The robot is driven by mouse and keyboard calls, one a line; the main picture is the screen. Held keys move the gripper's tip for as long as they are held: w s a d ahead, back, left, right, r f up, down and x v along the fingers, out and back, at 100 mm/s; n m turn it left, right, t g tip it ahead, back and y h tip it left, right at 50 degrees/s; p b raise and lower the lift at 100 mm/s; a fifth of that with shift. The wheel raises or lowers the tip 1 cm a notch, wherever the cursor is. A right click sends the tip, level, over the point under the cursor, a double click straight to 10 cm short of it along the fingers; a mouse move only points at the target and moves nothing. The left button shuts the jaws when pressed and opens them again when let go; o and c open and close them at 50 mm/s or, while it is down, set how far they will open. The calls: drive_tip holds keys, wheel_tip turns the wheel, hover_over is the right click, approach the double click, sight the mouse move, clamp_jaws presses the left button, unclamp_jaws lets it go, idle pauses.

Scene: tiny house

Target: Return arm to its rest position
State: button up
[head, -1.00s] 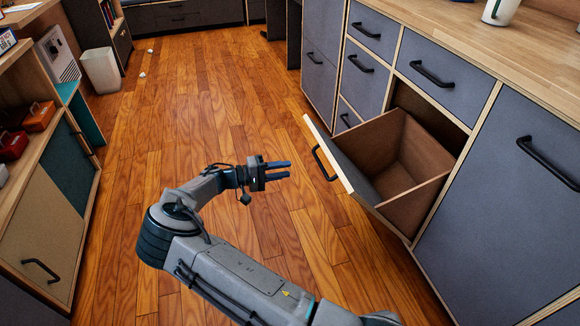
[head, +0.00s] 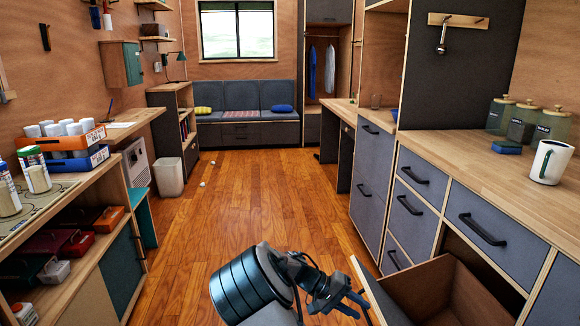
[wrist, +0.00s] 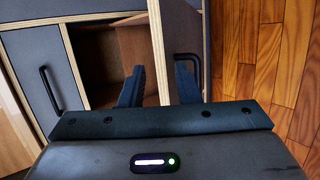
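My gripper (head: 345,303) is low in the head view, in front of the pulled-out drawer (head: 452,287) at the right. In the wrist view its two dark fingers (wrist: 160,85) stand apart with nothing held between them. Beyond them the wrist view shows the open drawer (wrist: 120,45), with its front panel's edge running between the fingers in the picture. I cannot tell how far the fingers are from that panel. My arm is folded, with its elbow at the bottom middle of the head view.
A wooden counter (head: 470,165) with a white mug (head: 549,162) and several jars runs along the right. Shelves with cups and boxes line the left. A white bin (head: 169,174) stands beyond them. The middle floor (head: 255,200) is mostly clear, with small white scraps (head: 203,184) near the bin.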

drive_tip(key=s+a+r+t+y+p, duration=0.1)
drive_tip(key=s+r+y+p, duration=0.2)
drive_tip(key=s+r+p, duration=0.5)
drive_tip(key=s+r+t+y+p, duration=0.2)
drive_tip(key=s+r+p, duration=0.6)
drive_tip(key=r, duration=1.1)
drive_tip(key=s+a+r+t+y+p, duration=0.1)
drive_tip(key=s+r+t+y+p, duration=0.1)
drive_tip(key=s+r+y+p, duration=0.4)
drive_tip(key=s+r+p, duration=0.2)
drive_tip(key=s+r, duration=0.3)
drive_tip(key=r, duration=0.3)
drive_tip(key=shift+a+r+n, duration=0.3)
drive_tip(key=shift+a, duration=0.05)
drive_tip(key=shift+w+d, duration=0.1)
